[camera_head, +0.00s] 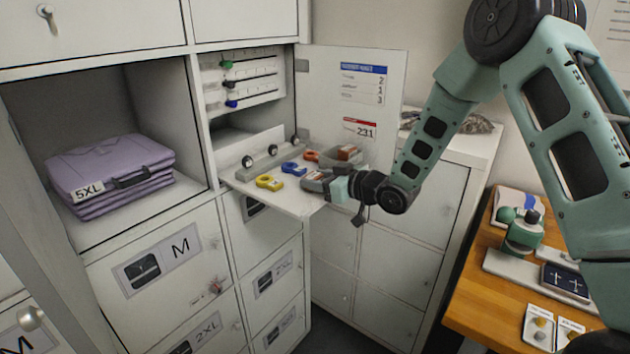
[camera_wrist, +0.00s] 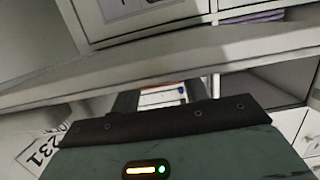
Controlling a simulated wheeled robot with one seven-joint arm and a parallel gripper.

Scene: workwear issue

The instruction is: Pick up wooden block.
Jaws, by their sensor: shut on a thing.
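My gripper (camera_head: 320,181) is low over the outer right part of the fold-down shelf (camera_head: 296,205), close to its surface. It is shut on a small reddish-brown thing that looks like the wooden block (camera_head: 315,176). The fingers hide most of it, and I cannot tell whether it still touches the shelf. In the wrist view my gripper's fingers (camera_wrist: 163,98) show beyond the dark palm edge, and the held thing is not clear there.
A yellow tape measure (camera_head: 269,183), a blue one (camera_head: 293,169) and an orange item (camera_head: 311,156) lie close by. A grey tray (camera_head: 333,160) holds a brown piece (camera_head: 348,152). The open door (camera_head: 385,100) stands behind.

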